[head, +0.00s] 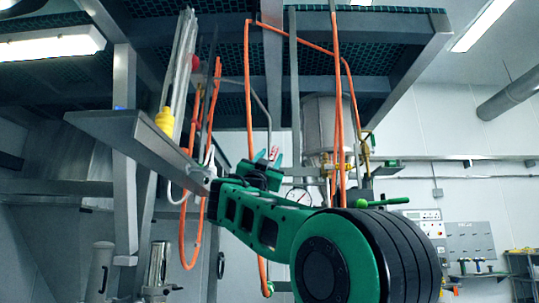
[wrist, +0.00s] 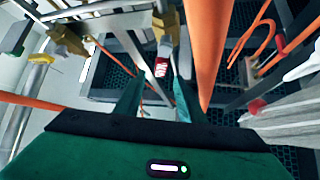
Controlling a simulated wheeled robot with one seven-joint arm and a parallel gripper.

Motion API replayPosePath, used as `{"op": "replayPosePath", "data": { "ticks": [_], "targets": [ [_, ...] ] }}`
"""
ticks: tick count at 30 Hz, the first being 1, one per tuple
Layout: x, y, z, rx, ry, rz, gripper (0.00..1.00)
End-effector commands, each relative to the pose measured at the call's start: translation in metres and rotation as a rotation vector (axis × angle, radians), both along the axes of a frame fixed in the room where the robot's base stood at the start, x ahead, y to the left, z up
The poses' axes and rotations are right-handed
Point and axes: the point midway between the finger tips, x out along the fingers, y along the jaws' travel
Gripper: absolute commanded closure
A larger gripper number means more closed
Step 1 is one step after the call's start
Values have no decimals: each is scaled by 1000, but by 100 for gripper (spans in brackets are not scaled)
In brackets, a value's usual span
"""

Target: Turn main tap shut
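A small red tap handle with white lettering (wrist: 161,68) hangs below a brass fitting (wrist: 166,22) in the wrist view. I cannot tell for certain that it is the main tap. My gripper (wrist: 160,76) has its two green fingers apart, with the red handle showing in the gap between their tips. Contact with either finger cannot be made out. In the head view my gripper (head: 274,158) is raised in front of the pipework, and a bit of red shows by its fingertips. My arm hides part of the fittings behind.
Orange hoses (head: 249,90) hang close around my gripper; one (wrist: 208,45) passes just right of the fingers in the wrist view. A grey steel frame (head: 128,140) stands left. A steel vessel (head: 322,125) and a pressure gauge (head: 299,196) are behind my arm.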

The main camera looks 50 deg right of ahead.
Motion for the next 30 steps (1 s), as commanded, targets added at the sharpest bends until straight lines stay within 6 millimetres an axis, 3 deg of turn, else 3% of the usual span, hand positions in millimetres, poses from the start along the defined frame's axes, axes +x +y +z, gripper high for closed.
{"op": "replayPosePath", "data": {
  "ticks": [12,25,30],
  "targets": [
    [18,-39,40,1,0,1,64],
    [20,-44,45,0,2,2,64],
    [21,-44,45,0,2,2,100]
  ]
}}
